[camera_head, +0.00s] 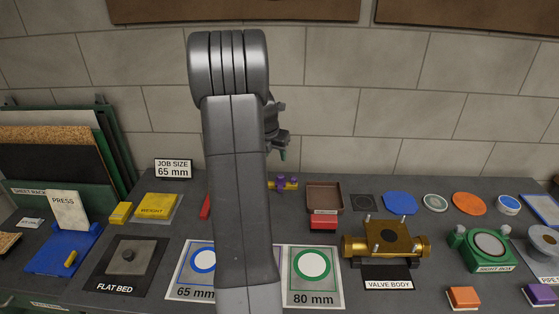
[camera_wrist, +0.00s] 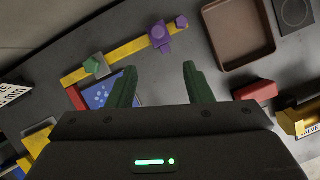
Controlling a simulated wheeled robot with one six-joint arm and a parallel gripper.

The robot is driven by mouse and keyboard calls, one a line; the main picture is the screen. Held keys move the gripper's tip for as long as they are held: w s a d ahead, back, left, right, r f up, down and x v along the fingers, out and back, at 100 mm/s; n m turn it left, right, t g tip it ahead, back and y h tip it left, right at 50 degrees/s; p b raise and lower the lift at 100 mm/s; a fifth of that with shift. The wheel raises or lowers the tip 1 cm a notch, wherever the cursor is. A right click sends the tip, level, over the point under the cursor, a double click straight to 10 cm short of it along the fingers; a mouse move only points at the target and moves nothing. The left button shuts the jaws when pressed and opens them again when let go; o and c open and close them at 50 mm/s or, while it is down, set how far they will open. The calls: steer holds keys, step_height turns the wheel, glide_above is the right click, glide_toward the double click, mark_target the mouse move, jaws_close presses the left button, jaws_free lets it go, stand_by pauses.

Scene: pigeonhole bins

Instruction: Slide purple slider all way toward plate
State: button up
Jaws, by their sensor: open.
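A green block (camera_wrist: 96,66) is on the rail further left. A blue patterned plate (camera_wrist: 103,93) lies below the rail's left part, partly hidden by my left finger. My gripper (camera_wrist: 158,82) is open and empty, with green fingers apart, short of the rail in the picture. In the head view the slider (camera_head: 281,184) shows just right of my arm, which hides the rail's left part; my gripper (camera_head: 281,145) shows partly above it.
A brown tray (camera_head: 324,198) and a red block (camera_head: 323,223) stand right of the rail. A brass valve body (camera_head: 388,241) is further right. A red piece (camera_head: 205,206) and a yellow weight (camera_head: 158,205) are left of my arm. A stone wall rises behind the bench.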

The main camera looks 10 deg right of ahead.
steer(key=p, duration=0.2)
glide_toward(281, 176)
steer(key=x, duration=0.7)
steer(key=shift+w+f, duration=0.15)
steer(key=shift+f, duration=0.25)
steer(key=shift+c, duration=0.3)
